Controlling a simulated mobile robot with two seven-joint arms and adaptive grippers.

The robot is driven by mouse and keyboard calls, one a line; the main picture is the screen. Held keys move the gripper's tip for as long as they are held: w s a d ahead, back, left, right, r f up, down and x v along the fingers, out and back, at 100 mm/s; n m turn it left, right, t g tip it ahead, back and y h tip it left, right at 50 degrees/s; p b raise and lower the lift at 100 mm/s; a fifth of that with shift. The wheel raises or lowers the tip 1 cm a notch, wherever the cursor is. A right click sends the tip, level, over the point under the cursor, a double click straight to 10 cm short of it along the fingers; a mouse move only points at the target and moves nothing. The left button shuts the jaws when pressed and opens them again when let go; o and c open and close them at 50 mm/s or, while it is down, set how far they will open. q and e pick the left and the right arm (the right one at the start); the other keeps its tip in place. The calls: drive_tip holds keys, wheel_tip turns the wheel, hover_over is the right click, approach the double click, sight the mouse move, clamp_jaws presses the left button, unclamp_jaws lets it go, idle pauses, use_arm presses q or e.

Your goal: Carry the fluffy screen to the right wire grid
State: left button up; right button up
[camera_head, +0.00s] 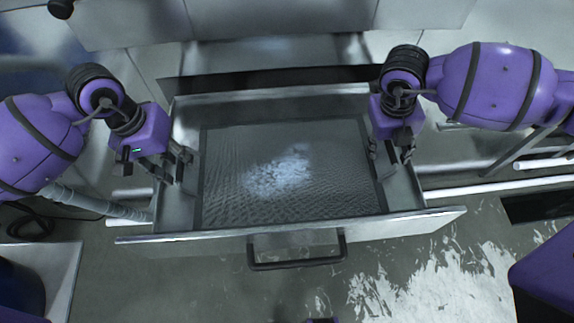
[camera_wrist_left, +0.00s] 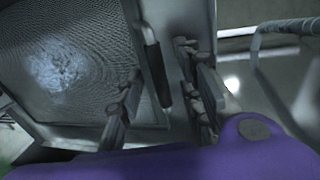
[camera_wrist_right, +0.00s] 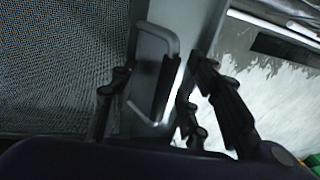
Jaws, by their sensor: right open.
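The fluffy screen (camera_head: 330,193) is a dark-framed grey mesh with a pale fluffy patch near its middle. It lies flat inside an open metal drawer (camera_head: 290,236), and also shows in the left wrist view (camera_wrist_left: 70,60) and right wrist view (camera_wrist_right: 60,70). My left gripper (camera_head: 176,166) is open at the screen's left side, with a dark-gripped handle (camera_wrist_left: 154,68) between its spread fingers. My right gripper (camera_head: 390,150) is open at the right side; a looped metal handle (camera_wrist_right: 165,88) shows between its fingers. I see no finger closed on either handle. No wire grid is clearly identifiable.
The drawer's front handle (camera_head: 298,265) sticks out toward me. Drawer walls stand close beside both grippers. White pipes (camera_head: 495,187) run at the right, and a pale basin (camera_head: 62,270) stands at the lower left. The floor in front has white splashes.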

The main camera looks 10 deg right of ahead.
use_arm(q)
drive_tip(key=c, duration=0.8)
use_arm(e)
drive_tip(key=c, duration=0.7)
use_arm(q)
clamp_jaws()
use_arm(e)
clamp_jaws()
drive_tip(key=shift+d, duration=0.1)
use_arm(q)
drive_tip(key=shift+a, duration=0.15)
use_arm(e)
drive_tip(key=shift+d, duration=0.1)
